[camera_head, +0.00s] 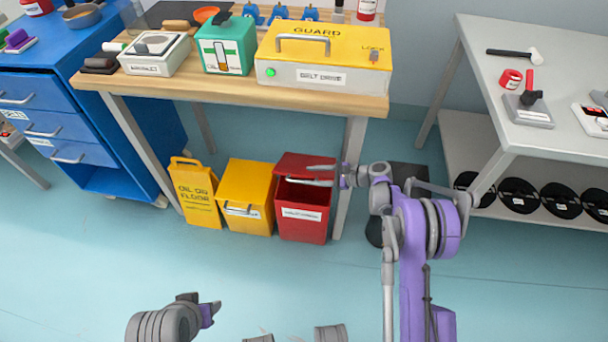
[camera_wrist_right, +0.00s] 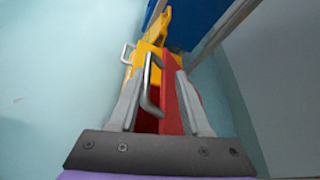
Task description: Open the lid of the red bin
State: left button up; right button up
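The red bin (camera_head: 302,215) stands on the floor under the wooden bench, at the right end of a row. Its red lid (camera_head: 297,163) is tilted up a little, with a dark gap under its front edge. My right gripper (camera_head: 318,175) is at the front of the lid. In the right wrist view, the gripper (camera_wrist_right: 158,78) has its fingers apart, with the grey lid handle (camera_wrist_right: 150,88) between them, closer to the left finger. Red bin surface (camera_wrist_right: 172,112) also shows there. My left gripper (camera_head: 205,307) is low at the left, away from the bin; its opening is unclear.
A yellow bin (camera_head: 246,196) stands left of the red bin, then a yellow floor sign (camera_head: 194,196). The wooden bench (camera_head: 150,92) overhangs them, its leg (camera_head: 351,165) close by the red bin. A grey table (camera_head: 560,60) is at right. Floor in front is clear.

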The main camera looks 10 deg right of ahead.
jog(key=v, duration=0.6)
jog(key=shift+d+p, duration=0.25)
jog(key=shift+p, duration=0.1)
jog(key=shift+s+r, duration=0.1)
jog(key=shift+s, duration=0.05)
